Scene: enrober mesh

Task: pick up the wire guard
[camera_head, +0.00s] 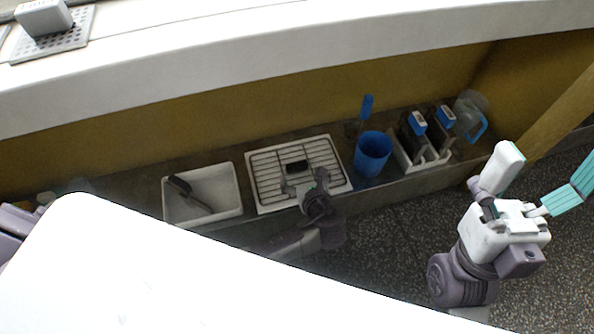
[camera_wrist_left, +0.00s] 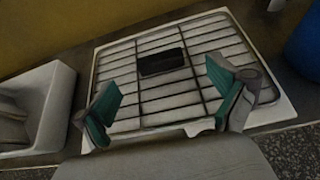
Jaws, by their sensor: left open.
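The wire guard (camera_wrist_left: 161,62), a dark grid of thin bars with a black plate in its middle, lies flat on a white tray (camera_wrist_left: 262,116). In the head view the guard (camera_head: 296,166) is on the low shelf, left of the blue cup. My left gripper (camera_head: 305,184) is at the near part of the guard. In the left wrist view its teal-padded fingers (camera_wrist_left: 160,84) are spread wide, with nothing between them, near the guard's front; I cannot tell how high above it they are. My right gripper (camera_head: 538,172) is open and empty at the right, away from the guard.
A white bin (camera_head: 236,190) holding a dark-handled tool stands left of the tray. Right of it are a blue cup (camera_head: 372,155), a white rack (camera_head: 405,166) with dark blue-topped items, and a clear jug (camera_head: 474,116). A white ledge (camera_head: 300,45) runs above the shelf.

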